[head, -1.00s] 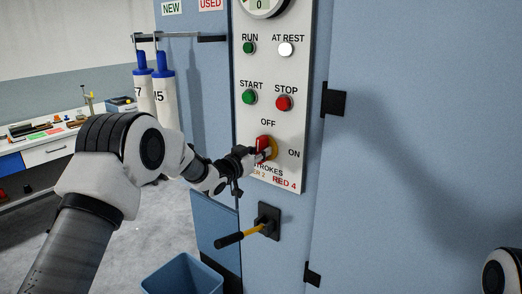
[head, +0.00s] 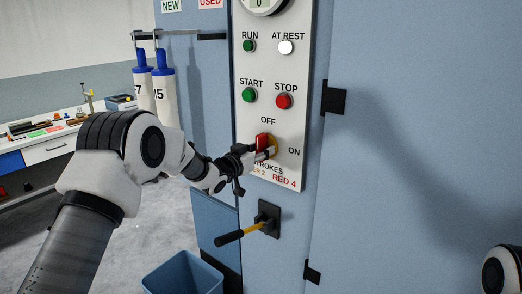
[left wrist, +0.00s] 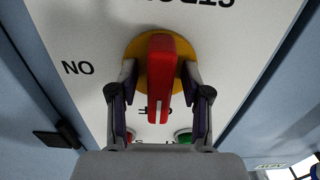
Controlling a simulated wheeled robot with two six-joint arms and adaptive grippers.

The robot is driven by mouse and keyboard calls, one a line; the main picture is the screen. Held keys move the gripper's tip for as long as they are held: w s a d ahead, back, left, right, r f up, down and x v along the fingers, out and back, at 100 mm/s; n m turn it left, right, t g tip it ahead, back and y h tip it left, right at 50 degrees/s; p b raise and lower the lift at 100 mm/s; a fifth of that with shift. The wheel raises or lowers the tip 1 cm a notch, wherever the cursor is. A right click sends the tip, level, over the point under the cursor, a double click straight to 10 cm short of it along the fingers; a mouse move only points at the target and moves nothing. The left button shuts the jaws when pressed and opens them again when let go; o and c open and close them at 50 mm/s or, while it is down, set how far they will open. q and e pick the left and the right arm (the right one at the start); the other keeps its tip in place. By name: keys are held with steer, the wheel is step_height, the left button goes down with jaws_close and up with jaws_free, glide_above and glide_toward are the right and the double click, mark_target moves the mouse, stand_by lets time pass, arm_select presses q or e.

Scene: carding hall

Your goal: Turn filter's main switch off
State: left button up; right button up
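The main switch is a red handle (head: 262,141) on a yellow round plate, low on the white control panel, with OFF above it and ON to its right. In the left wrist view the picture is upside down; the red handle (left wrist: 161,75) stands upright over the yellow plate (left wrist: 135,52), its long axis in line with the partly hidden OFF lettering. My left gripper (head: 258,156) is at the switch. Its fingers (left wrist: 160,105) straddle the handle, with a visible gap on each side. My right gripper is out of view.
The panel (head: 270,120) also carries a green START button (head: 249,95) and a red STOP button (head: 284,101) above the switch. Below it, a lever with a black grip (head: 229,237) sticks out over a blue bin (head: 183,276). A black hinge (head: 333,98) is at right.

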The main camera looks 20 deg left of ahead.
arm_select(q)
steer(key=shift+s, duration=0.1)
steer(key=v, duration=1.1)
steer(key=shift+s+a, duration=0.15)
steer(key=shift+s, duration=0.25)
